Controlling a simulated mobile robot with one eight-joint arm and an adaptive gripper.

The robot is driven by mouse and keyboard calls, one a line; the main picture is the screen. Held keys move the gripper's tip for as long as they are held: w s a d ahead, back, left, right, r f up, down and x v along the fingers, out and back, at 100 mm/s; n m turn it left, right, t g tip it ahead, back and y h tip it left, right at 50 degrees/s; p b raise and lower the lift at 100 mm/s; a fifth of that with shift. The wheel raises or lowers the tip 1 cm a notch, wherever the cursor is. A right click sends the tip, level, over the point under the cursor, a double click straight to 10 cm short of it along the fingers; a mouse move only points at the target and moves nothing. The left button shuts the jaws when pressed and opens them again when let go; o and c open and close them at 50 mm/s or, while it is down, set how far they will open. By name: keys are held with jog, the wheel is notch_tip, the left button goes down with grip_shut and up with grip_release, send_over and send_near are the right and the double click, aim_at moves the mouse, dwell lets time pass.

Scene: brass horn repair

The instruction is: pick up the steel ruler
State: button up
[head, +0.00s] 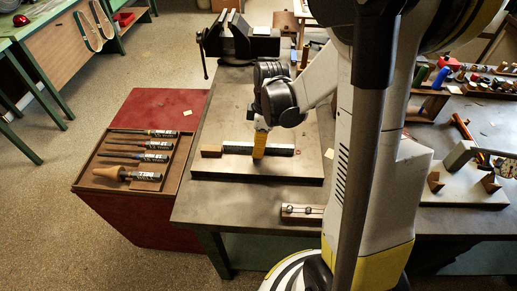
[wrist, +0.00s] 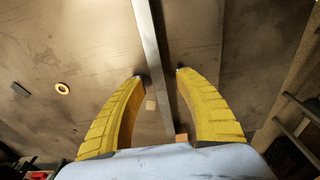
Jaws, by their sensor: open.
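A long, narrow grey strip that looks like the steel ruler (wrist: 152,50) runs from the top edge of the wrist view down between my fingers. In the head view the ruler (head: 280,149) lies left to right on a flat plate (head: 250,170) on the workbench. My gripper (head: 259,152) is over its middle, pointing down, and hides part of it. In the wrist view my gripper (wrist: 162,73) is open, with one yellow finger on each side of the strip and a gap to both. I cannot tell how far the fingertips are above the plate.
A wooden block (head: 211,151) sits at the strip's left end. A vise (head: 245,42) stands at the bench's back. A tray (head: 165,186) of several handled tools lies on a red cabinet (head: 130,222) to the left. A small wooden rack (head: 302,212) is near the front edge.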

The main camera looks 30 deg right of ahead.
grip_shut()
jog(key=shift+r, duration=0.1)
